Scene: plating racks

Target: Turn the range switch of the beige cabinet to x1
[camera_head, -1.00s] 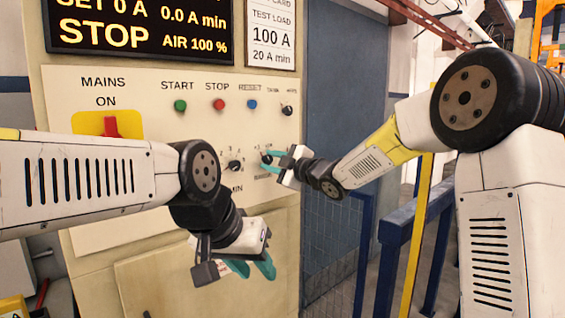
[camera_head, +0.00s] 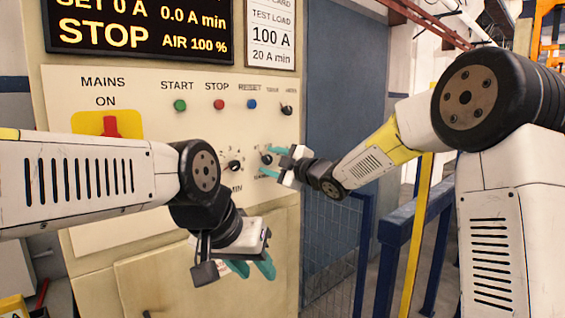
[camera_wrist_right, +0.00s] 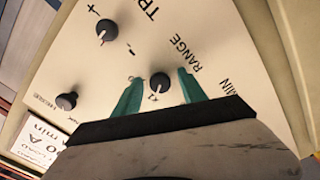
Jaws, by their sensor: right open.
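The beige cabinet (camera_head: 150,225) fills the left and middle of the head view. Its range switch (camera_head: 267,159) is a small black knob at the panel's lower right; in the right wrist view the knob (camera_wrist_right: 160,82) sits beside the word RANGE, with a white pointer mark. My right gripper (camera_head: 269,160) is open, its teal fingers (camera_wrist_right: 160,92) on either side of the knob with a gap on each side. The scale marks around the knob are too small to read surely. My left gripper (camera_head: 251,268) hangs empty below the panel, its fingers apart.
Another black knob (camera_head: 234,165) is left of the switch, and a small one (camera_head: 287,110) above it. A blue button (camera_head: 252,104) and a red mains switch (camera_head: 110,127) are on the panel. Blue railings (camera_head: 395,240) stand to the right.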

